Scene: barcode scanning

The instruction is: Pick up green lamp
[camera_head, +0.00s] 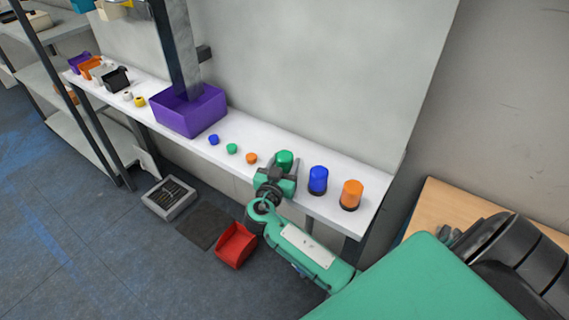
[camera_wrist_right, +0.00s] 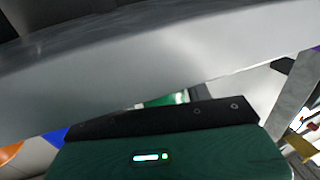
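The green lamp (camera_head: 285,157) stands on the white shelf, left of the blue lamp (camera_head: 318,178) and the orange lamp (camera_head: 350,194). My right gripper (camera_head: 279,172) is right at the green lamp, on its front side, and hides its lower part. A small patch of the green lamp also shows in the right wrist view (camera_wrist_right: 168,98), just beyond the gripper body. The fingertips are hidden, so I cannot tell whether they are open, or touching the lamp. My left gripper is not in view.
Small blue (camera_head: 213,139), green (camera_head: 232,148) and orange (camera_head: 251,158) pieces lie on the shelf (camera_head: 222,163) left of my gripper. A purple bin (camera_head: 188,110) stands farther left by a grey post. A red bin (camera_head: 236,245) is below, in front of the shelf.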

